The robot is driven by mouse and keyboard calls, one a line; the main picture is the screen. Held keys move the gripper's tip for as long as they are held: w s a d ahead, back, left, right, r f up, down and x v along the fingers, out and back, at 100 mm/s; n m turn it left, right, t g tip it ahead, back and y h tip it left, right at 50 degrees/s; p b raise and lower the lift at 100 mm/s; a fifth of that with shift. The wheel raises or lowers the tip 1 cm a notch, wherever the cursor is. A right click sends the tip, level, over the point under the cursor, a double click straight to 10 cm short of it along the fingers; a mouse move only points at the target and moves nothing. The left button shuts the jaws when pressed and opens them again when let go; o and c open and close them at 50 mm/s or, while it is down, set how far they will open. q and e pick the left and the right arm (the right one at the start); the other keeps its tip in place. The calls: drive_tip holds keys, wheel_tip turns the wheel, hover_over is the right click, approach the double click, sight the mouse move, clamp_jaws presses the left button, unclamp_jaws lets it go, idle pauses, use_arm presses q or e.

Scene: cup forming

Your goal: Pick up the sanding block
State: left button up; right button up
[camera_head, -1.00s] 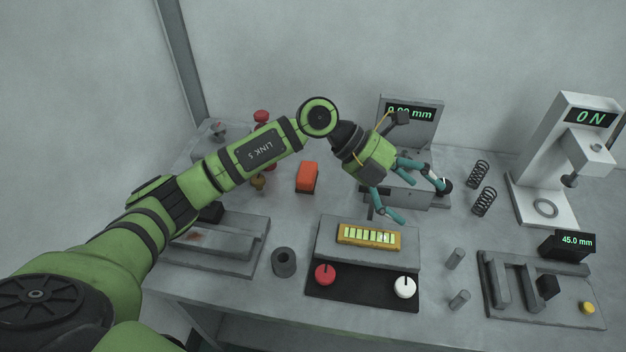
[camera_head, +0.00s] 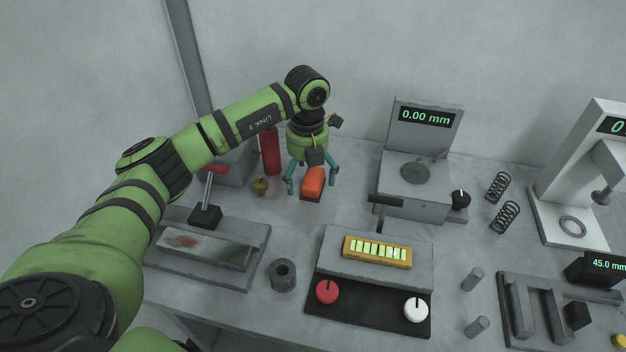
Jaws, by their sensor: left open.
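The sanding block looks to be the orange block (camera_head: 314,182) lying on the table behind the control panel. My left gripper (camera_head: 311,184) points down above and around it, with its teal fingers open, one to the left and one to the right of the block. The gripper body hides part of the block's far end. I cannot tell whether the fingers touch it. My right gripper is not in view.
A red cylinder (camera_head: 270,150) and a small brass piece (camera_head: 260,187) stand left of the gripper. The 0.00 mm gauge (camera_head: 413,193) is to the right. The control panel (camera_head: 330,255) and a dark ring (camera_head: 284,276) are nearer. Bare table lies between block and gauge.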

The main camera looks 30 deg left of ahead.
sight(309, 176)
use_arm(q)
drive_tip(key=shift+d+f, duration=0.1)
drive_tip(key=shift+f, duration=0.55)
drive_tip(key=c, duration=1.3)
drive_tip(key=shift+c, duration=0.2)
wheel_tip(309, 176, up, 10)
drive_tip(key=shift+r+b, duration=0.1)
drive_tip(key=shift+b, duration=0.4)
drive_tip(key=o, duration=0.5)
drive_tip(key=c, duration=0.4)
drive_tip(key=shift+o, duration=0.2)
